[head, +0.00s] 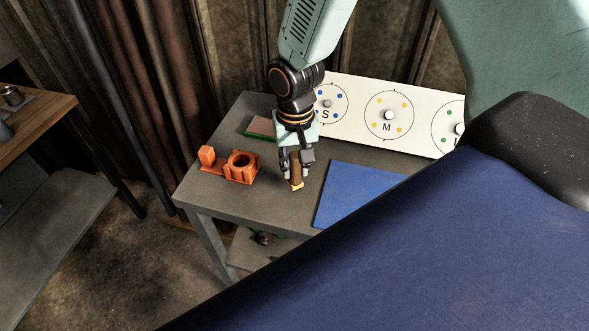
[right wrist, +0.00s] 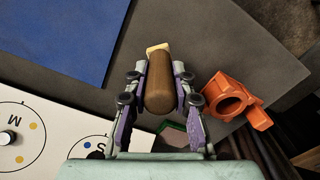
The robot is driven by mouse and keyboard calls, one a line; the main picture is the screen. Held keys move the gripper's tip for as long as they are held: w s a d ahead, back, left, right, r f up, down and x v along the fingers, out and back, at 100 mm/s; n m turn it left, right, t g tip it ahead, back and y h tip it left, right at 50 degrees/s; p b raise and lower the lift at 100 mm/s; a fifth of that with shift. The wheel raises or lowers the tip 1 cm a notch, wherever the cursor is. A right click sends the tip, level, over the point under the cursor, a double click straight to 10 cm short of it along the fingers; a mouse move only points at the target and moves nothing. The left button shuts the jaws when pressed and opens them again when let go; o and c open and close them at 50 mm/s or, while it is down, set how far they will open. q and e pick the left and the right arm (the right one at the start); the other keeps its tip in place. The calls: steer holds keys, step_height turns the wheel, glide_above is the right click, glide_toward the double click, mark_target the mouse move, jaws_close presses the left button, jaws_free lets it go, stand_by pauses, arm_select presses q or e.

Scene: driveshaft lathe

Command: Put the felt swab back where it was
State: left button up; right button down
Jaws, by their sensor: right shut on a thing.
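The felt swab (head: 296,167) has a brown rounded handle and a pale felt tip. My right gripper (head: 293,175) is shut on its handle, and the tip points down over the grey table (head: 225,203). I cannot tell whether the tip touches the table. In the right wrist view the swab (right wrist: 160,88) sits between both fingers (right wrist: 160,79), its tip away from the palm. An orange holder (head: 241,167) with a round open ring and an upright block stands to the left of the gripper. It also shows in the right wrist view (right wrist: 231,99). My left gripper is not visible.
A blue mat (head: 352,190) lies to the right of the gripper. A white board (head: 357,122) with S and M circles stands behind. A green-edged reddish pad (head: 261,127) lies at the back left.

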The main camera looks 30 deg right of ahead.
steer(key=shift+a+f, duration=0.55)
steer(key=shift+f, duration=0.35)
steer(key=shift+d+f, duration=0.2)
steer(key=shift+d, duration=0.35)
steer(key=c, duration=1.5)
jaws_free()
steer(key=o, duration=0.4)
steer(key=shift+a+r, duration=0.1)
steer(key=shift+a, duration=0.35)
steer(key=shift+d, duration=0.3)
steer(key=shift+d+r, duration=0.1)
steer(key=shift+r, duration=0.05)
step_height(320, 180, up, 11)
steer(key=shift+r, duration=0.1)
steer(key=shift+a+r, duration=0.3)
